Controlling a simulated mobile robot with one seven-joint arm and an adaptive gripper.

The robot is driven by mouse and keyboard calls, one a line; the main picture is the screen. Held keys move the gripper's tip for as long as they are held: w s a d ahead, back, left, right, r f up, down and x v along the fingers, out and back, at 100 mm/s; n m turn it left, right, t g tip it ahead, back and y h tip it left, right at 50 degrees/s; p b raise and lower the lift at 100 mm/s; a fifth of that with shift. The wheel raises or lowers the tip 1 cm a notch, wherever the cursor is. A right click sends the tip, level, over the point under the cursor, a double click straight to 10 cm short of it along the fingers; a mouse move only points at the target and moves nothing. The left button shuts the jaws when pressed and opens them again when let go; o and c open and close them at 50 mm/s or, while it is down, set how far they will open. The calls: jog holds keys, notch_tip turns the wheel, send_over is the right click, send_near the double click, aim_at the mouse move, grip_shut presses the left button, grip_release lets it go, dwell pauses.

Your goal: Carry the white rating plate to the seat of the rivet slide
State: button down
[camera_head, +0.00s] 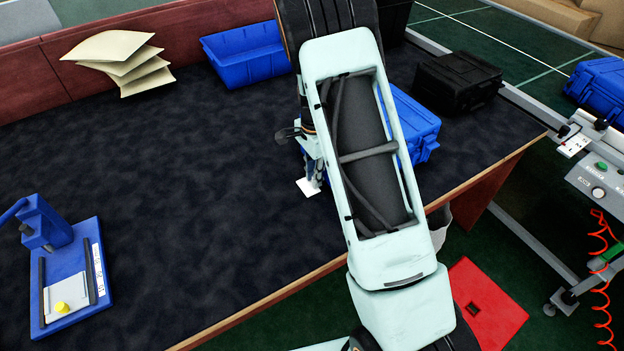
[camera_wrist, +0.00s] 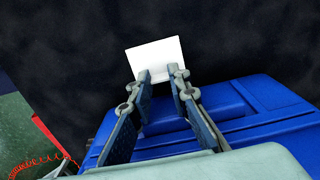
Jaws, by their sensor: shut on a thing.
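The white rating plate (camera_head: 305,187) is a small flat piece by the right part of the dark table. In the wrist view the plate (camera_wrist: 155,54) sticks out past my fingertips, tilted a little. My gripper (camera_head: 314,180) is shut on its near edge, and its fingers (camera_wrist: 160,76) show on either side of that edge. I cannot tell how high it is above the table. The rivet slide (camera_head: 94,290) is a blue base with dark side rails and a pale seat (camera_head: 66,285) between them, far left of my gripper. A yellow knob (camera_head: 62,307) sits at its front.
A blue press head (camera_head: 45,228) stands behind the seat. A blue case (camera_head: 415,125) is partly hidden by my arm and lies close to my gripper in the wrist view (camera_wrist: 255,108). A blue bin (camera_head: 245,55) and envelopes (camera_head: 118,58) are at the back. The table middle is clear.

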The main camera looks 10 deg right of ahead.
jog(key=shift+r, duration=0.3)
jog(key=r, duration=0.3)
jog(key=shift+s, duration=0.2)
jog(key=s+a+r, duration=0.3)
jog(key=s+r, duration=0.6)
jog(key=s, duration=0.4)
jog(key=w+d+r+n+p, duration=0.1)
jog(key=w+r+n+p, duration=0.3)
jog(key=r+n+p, duration=0.5)
jog(key=n+p, duration=0.4)
jog(key=n, duration=0.1)
jog(key=shift+d+r, duration=0.15)
jog(key=shift+d, duration=0.15)
